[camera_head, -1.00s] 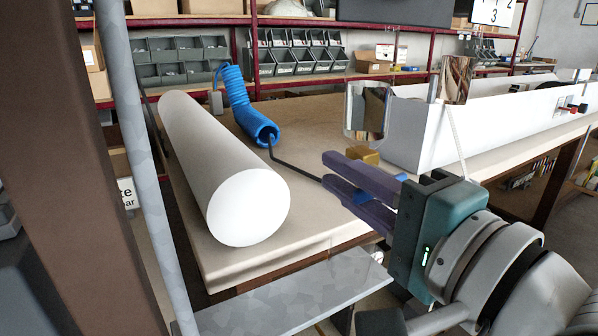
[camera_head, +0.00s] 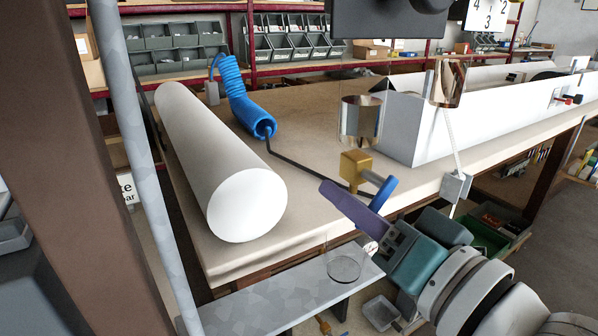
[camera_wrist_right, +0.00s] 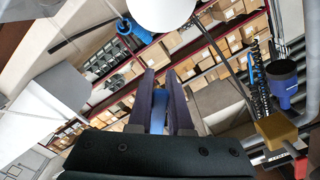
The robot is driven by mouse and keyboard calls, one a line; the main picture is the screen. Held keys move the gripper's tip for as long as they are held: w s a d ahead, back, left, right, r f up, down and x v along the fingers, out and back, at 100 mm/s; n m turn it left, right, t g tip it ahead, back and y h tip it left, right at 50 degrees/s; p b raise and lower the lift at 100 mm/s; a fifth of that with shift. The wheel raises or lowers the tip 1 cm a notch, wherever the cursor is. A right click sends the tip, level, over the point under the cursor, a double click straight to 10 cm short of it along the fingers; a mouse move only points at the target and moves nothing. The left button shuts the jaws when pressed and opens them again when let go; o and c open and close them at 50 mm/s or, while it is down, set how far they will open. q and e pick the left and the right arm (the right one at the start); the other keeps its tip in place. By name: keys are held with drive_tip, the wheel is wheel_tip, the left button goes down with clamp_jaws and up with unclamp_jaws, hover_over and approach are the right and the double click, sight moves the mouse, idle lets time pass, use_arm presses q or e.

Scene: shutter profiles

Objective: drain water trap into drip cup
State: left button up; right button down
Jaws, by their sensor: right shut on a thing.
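My right gripper (camera_head: 358,205) reaches in from the lower right. Its purple fingers are shut on a small blue piece (camera_head: 383,192), which also shows between them in the right wrist view (camera_wrist_right: 158,108). A brass-coloured block (camera_head: 355,164) is just above the fingers, close to the blue piece; whether these two touch is unclear. A shiny clear bowl (camera_head: 360,118), apparently the water trap, is above the block. A clear cup (camera_head: 344,268), seemingly the drip cup, stands on the grey metal shelf (camera_head: 270,300) below the gripper. My left gripper does not show.
A white cylinder (camera_head: 235,190) lies on the bench. A coiled blue hose (camera_head: 245,110) stands behind it, with a black line running towards the gripper. A second shiny bowl (camera_head: 450,82) is at the right. A long white profile (camera_head: 480,105) lies along the bench.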

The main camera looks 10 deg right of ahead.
drive_tip(key=n, duration=0.3)
drive_tip(key=d+n, duration=0.1)
drive_tip(key=shift+w+f+p, duration=0.15)
drive_tip(key=shift+f+p, duration=0.15)
drive_tip(key=shift+f, duration=0.1)
drive_tip(key=shift+d+f, duration=0.1)
drive_tip(key=shift+f, duration=0.05)
idle(0.7)
drive_tip(key=c, duration=1.1)
unclamp_jaws()
drive_tip(key=shift+o, duration=1.3)
drive_tip(key=shift+s+r+p, duration=0.2)
drive_tip(key=shift+s+p, duration=0.1)
drive_tip(key=p+v, duration=0.3)
drive_tip(key=v, duration=0.7)
drive_tip(key=shift+s+p, duration=0.35)
drive_tip(key=shift+s, duration=0.05)
